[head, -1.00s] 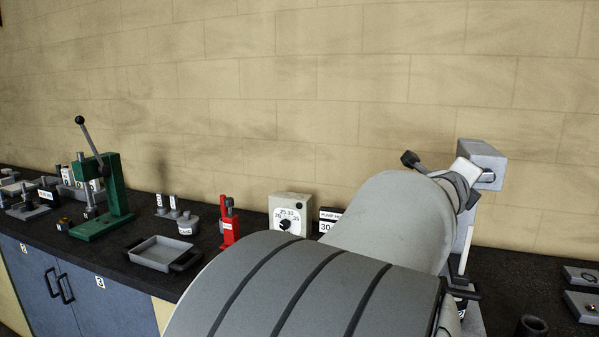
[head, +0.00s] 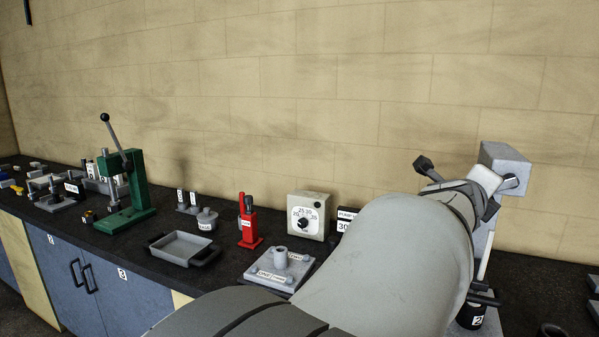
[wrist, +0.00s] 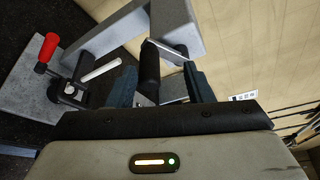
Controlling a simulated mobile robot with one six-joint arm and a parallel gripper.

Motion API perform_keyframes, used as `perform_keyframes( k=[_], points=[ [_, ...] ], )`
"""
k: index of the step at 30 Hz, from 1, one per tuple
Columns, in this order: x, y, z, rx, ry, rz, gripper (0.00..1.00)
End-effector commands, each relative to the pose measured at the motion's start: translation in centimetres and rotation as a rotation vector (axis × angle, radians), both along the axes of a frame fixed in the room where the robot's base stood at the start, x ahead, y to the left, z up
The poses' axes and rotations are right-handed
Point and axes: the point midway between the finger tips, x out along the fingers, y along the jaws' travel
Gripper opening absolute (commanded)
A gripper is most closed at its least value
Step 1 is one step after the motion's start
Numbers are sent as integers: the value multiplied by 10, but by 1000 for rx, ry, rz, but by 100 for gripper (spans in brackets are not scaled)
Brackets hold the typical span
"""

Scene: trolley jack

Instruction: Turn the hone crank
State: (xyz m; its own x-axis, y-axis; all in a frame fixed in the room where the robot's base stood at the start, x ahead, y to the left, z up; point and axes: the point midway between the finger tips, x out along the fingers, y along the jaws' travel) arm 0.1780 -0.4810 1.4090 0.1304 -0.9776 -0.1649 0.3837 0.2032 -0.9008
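The hone crank shows in the wrist view as a black cylindrical grip (wrist: 150,65) joined to a thin pale metal arm (wrist: 168,50). It hangs on a grey stand, whose top block (head: 505,160) shows in the head view. My gripper (wrist: 165,82) is open, with one dark finger on each side of the grip. The grip looks nearer the left finger, with a clear gap on the right. I cannot tell if it touches the left finger. In the head view my gripper (head: 509,183) is beside the top block, and my arm hides much of the stand and the crank.
A red-handled clamp (wrist: 47,48) and a white rod (wrist: 101,68) are left of my gripper in the wrist view. On the bench are a green press (head: 145,180), a grey tray (head: 183,247), a red tool (head: 249,222), a dial box (head: 308,215) and a plate with a post (head: 280,268).

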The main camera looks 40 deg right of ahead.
Motion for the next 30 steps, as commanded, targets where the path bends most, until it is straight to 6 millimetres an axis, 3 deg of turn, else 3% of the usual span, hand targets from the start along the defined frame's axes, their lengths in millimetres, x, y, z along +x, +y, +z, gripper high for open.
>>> perform_keyframes(
  k=[6, 17, 22, 30],
  points=[
    [-3, 27, 6, 1, 1, 3, 47],
    [-4, 33, 4, 2, 0, 0, 47],
    [-8, 27, -5, 15, 8, 15, 34],
    [-40, -9, -51, 56, 52, 187, 12]
  ],
)
